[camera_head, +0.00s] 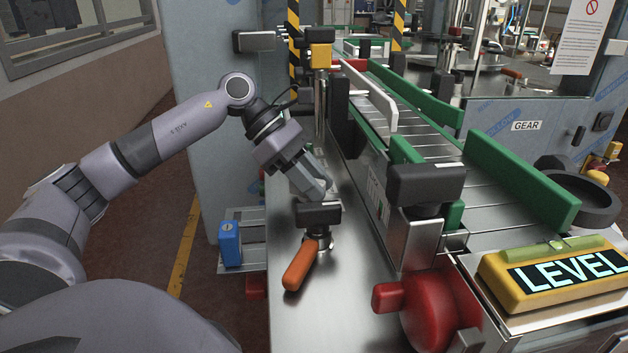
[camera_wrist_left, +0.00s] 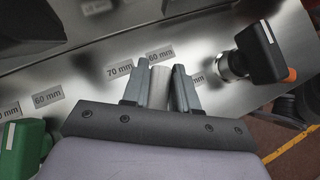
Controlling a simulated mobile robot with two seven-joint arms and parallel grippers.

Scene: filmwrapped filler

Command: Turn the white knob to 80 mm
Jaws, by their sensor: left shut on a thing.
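My left gripper (camera_head: 322,190) reaches down to the steel plate beside the conveyor. In the left wrist view its two fingers (camera_wrist_left: 160,88) are shut around a pale grey-white cylindrical knob (camera_wrist_left: 158,90). The knob's pointer cannot be made out. In the head view, the knob cannot be made out near the fingers. My right gripper is not in view.
A black-topped post with an orange handle (camera_head: 300,266) stands close in front of the gripper. The conveyor with green guides (camera_head: 522,180) runs along the right. A red knob (camera_head: 432,308) and a yellow "LEVEL" display (camera_head: 560,275) are at the lower right.

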